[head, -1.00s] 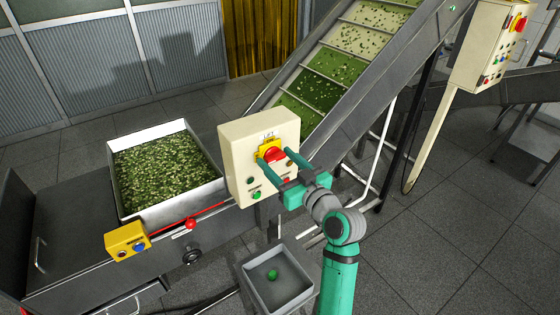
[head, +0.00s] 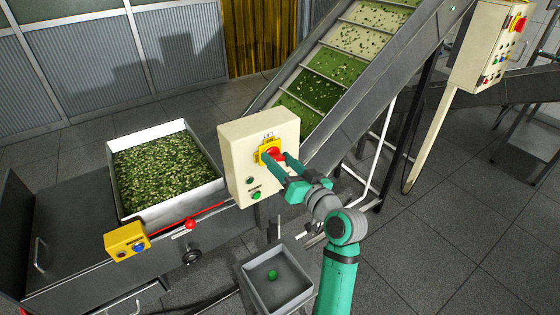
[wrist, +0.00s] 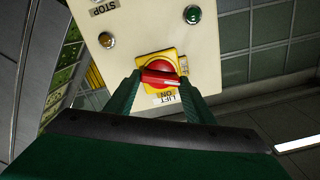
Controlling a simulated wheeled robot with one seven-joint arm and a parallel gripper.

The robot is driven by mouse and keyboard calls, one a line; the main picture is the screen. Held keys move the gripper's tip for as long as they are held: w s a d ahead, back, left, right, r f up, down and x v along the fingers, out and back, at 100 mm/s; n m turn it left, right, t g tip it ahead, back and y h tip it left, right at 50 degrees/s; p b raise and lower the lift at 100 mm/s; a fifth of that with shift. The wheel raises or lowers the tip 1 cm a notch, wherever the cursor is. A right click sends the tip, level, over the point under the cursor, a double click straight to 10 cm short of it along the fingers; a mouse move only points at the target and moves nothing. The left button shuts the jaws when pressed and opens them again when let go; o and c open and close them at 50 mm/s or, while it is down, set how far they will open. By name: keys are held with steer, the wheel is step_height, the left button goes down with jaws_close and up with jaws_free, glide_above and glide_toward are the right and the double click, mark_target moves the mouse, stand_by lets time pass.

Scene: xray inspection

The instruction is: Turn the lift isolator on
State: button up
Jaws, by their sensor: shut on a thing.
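The lift isolator is a red rotary knob (head: 273,155) on a yellow plate (head: 261,146), on the front of a cream control box. In the wrist view the red knob (wrist: 160,78) sits between the fingers, with a "LIFT" and "ON" label on the lower side of the plate (wrist: 163,61). My gripper (head: 275,158) is shut on the knob, one finger on each side of it.
The cream box (head: 236,158) also carries a green button (head: 255,195) and small lamps. A grey bin (head: 257,280) stands below it. A white tray of green pieces (head: 215,188) is at left. The inclined conveyor (head: 352,92) runs behind my gripper. A second control panel (head: 483,50) stands at upper right.

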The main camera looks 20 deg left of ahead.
steer(key=m, duration=0.6)
steer(key=shift+m, duration=0.3)
steer(key=m, duration=0.3)
steer(key=shift+f, duration=0.1)
steer(key=shift+w+d+m, duration=0.1)
steer(key=shift+m, duration=1.7)
steer(key=o, duration=1.1)
steer(key=shift+c, duration=0.2)
steer(key=v, duration=1.1)
